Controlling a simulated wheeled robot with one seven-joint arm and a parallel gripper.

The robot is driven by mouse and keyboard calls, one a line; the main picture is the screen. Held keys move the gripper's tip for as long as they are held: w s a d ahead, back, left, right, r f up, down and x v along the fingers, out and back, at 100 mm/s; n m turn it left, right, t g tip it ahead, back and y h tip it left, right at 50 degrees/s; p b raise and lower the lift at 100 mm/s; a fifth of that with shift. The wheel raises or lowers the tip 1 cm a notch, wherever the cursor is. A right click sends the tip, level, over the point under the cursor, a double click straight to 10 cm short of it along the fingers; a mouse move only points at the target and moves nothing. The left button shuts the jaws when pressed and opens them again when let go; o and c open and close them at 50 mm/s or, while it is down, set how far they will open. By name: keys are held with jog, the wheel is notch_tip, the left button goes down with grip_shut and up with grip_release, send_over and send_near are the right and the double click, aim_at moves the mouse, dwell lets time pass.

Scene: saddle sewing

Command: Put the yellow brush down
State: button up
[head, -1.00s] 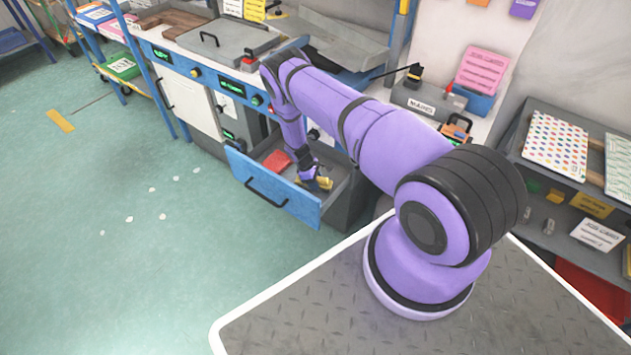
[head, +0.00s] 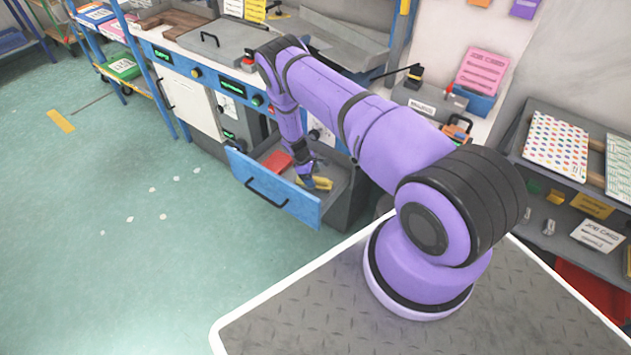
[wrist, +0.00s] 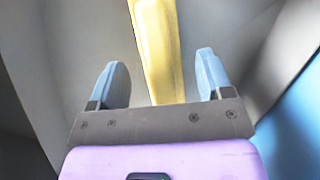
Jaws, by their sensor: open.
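The yellow brush (head: 320,184) lies in the open drawer (head: 345,190), on its right part. In the wrist view the brush (wrist: 158,45) runs lengthwise from the top edge down between my two fingers, with a gap on both sides. My gripper (wrist: 162,82) is open and does not touch the brush's sides. In the head view my gripper (head: 308,176) is inside the drawer, just above and beside the brush; the fingertips are small and partly hidden there. The brush's lower end is hidden by the gripper's body.
A red item (head: 277,162) lies in the left part of the drawer. The drawer's blue front (head: 275,196) stands out from the workbench over the green floor. The worktop (head: 215,40) is above the drawer. A grey shelf unit (head: 545,215) stands at the right.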

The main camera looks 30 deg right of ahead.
jog(key=v, duration=0.9)
jog(key=shift+w+r, duration=0.1)
jog(key=w+a+r+m+t+y, duration=0.1)
jog(key=w+a+r, duration=0.1)
jog(key=r, duration=1.1)
jog(key=w+a+r+m+t, duration=0.1)
jog(key=w+r+m, duration=0.1)
jog(key=r, duration=1.1)
jog(key=s+a+r+m+t, duration=0.1)
jog(key=s+a+r, duration=0.15)
jog(key=r, duration=0.85)
jog(key=s+a+r+m+t, duration=0.1)
jog(key=s+r, duration=0.3)
jog(key=r, duration=0.6)
jog(key=s+a+r+m+t+y, duration=0.2)
jog(key=s+a+r, duration=0.1)
jog(key=s+r, duration=1.3)
jog(key=s+a+r+t, duration=0.1)
jog(key=s, duration=0.8)
jog(key=s+a+r+m+t, duration=0.1)
jog(key=s+r, duration=0.1)
jog(key=s, duration=0.8)
jog(key=shift+a+m, duration=0.3)
